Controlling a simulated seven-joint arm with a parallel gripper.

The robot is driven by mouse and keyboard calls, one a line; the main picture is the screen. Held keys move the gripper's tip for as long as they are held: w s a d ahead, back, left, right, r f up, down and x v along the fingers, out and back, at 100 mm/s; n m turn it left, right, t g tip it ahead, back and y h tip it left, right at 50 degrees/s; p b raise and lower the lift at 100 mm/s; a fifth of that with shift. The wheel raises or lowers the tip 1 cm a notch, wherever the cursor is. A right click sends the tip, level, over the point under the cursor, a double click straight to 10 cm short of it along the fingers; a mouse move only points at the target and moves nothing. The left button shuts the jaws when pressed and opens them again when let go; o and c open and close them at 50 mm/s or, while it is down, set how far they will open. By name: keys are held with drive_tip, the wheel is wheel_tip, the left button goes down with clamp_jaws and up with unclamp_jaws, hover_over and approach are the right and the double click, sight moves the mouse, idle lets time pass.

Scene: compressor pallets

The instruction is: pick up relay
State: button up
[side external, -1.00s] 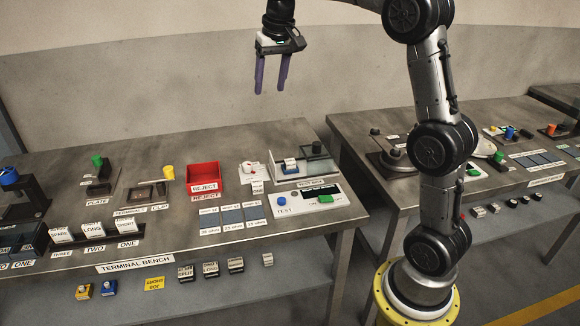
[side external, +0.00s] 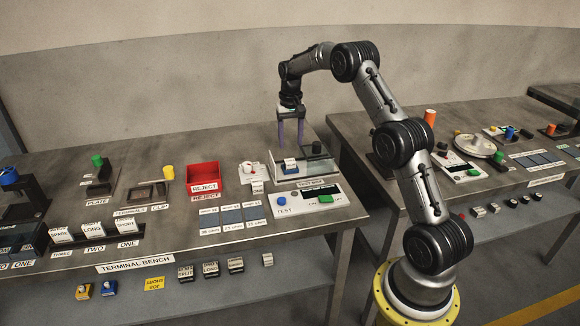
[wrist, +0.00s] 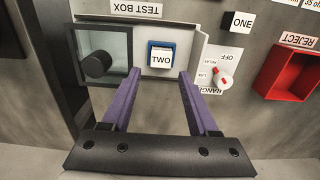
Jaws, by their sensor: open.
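A small blue part with a white "TWO" label (wrist: 161,56) sits in the test box; I take it to be the relay, though no relay name shows on it. It also shows in the side external view (side external: 290,166), just below my fingertips. My gripper (side external: 291,146) is open and points down above the back of the test box (side external: 275,171). In the wrist view its two purple fingers (wrist: 158,76) stand apart, with the "TWO" part just beyond their tips and roughly between them. The fingers hold nothing.
A dark knob (wrist: 97,64) stands beside the part in the box. A red-and-white range switch (wrist: 222,79) is on the other side. The red reject bin (side external: 203,174) is further left. A test panel (side external: 305,200) lies in front.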

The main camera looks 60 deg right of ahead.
sight(290, 161)
drive_tip(key=shift+f, duration=3.5)
clamp_jaws()
